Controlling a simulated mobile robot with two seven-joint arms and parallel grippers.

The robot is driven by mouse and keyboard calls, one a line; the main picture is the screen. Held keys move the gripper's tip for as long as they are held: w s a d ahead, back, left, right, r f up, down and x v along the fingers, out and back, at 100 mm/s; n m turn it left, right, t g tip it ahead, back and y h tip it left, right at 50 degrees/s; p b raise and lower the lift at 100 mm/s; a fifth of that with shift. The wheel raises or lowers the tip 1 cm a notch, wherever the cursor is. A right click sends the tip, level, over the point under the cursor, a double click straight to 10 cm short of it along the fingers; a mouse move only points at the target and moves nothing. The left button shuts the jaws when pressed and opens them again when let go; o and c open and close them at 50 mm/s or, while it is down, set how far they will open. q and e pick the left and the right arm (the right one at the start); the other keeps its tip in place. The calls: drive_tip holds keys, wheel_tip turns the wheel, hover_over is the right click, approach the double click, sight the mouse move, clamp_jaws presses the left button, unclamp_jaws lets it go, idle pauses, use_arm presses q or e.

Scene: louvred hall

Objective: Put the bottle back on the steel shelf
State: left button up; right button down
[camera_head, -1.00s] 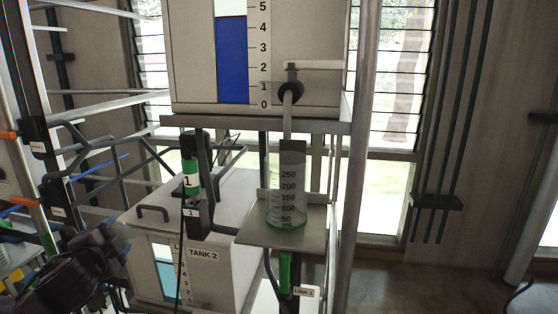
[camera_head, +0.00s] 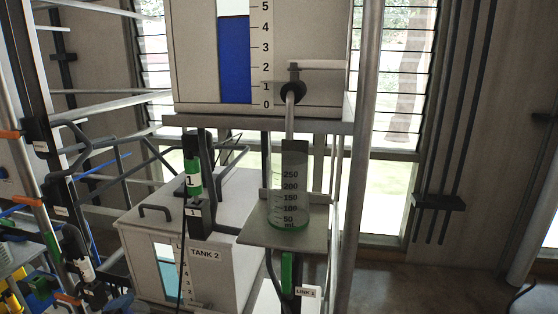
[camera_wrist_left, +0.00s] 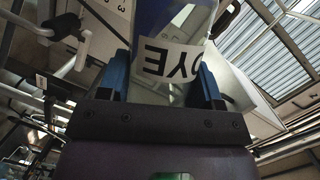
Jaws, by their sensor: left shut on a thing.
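My left gripper (camera_wrist_left: 163,82) is shut on a pale bottle (camera_wrist_left: 172,62) with a white label that reads DYE upside down. The blue fingers press on both sides of the bottle; its lower part is hidden behind the gripper body. In the head view neither the left gripper nor the bottle can be made out with certainty. A small grey metal shelf (camera_head: 258,234) stands in the middle of the head view, with a graduated beaker (camera_head: 289,205) on it. I cannot tell whether this is the steel shelf of the task. My right gripper is not in view.
A large tank (camera_head: 325,88) with a scale stands above the beaker, its spout pointing down. A lower tank (camera_head: 225,215) marked TANK 2 sits left of the shelf. Racks fill the left.

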use_arm(q)
drive_tip(key=d+f+b, duration=0.1)
drive_tip(key=d+f, duration=0.2)
drive_tip(key=d, duration=0.5)
drive_tip(key=shift+s+y, duration=0.25)
drive_tip(key=shift+y, duration=0.05)
